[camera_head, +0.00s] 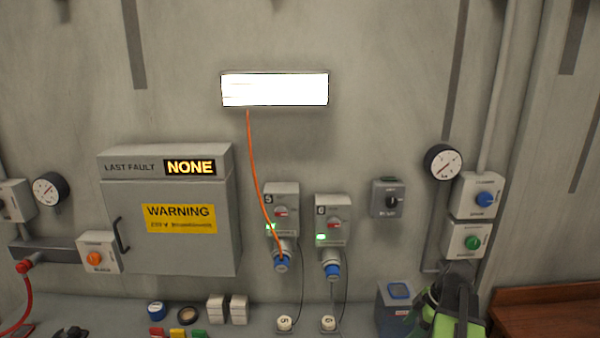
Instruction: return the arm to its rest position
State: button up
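The view faces a grey wall with equipment and a shelf along the bottom edge. A black and lime-green object (446,310) sits at the bottom right, cut off by the frame edge; I cannot tell what it is.
A grey cabinet (180,252) with a warning label hangs at left. Sockets 5 (282,195) and 6 (332,208) hold blue plugs; an orange cable (254,165) runs up from socket 5 to a bright lit panel (275,90). Small items line the shelf (255,318).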

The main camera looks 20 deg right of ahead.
jog(key=w+a+f+m+h+b, duration=0.1)
jog(key=w+a+m, duration=0.1)
jog(key=a, duration=1)
jog(key=w+a+f+m+g+h+b, duration=0.1)
jog(key=a+m, duration=0.4)
jog(key=a, duration=0.6)
jog(key=w+a+f+m+g+h+b, duration=0.1)
jog(key=w+a+f+m, duration=0.2)
jog(key=a, duration=0.9)
jog(key=shift+w+a+f+m, duration=0.2)
jog(key=shift+w+a+m, duration=0.15)
jog(key=shift+w, duration=0.4)
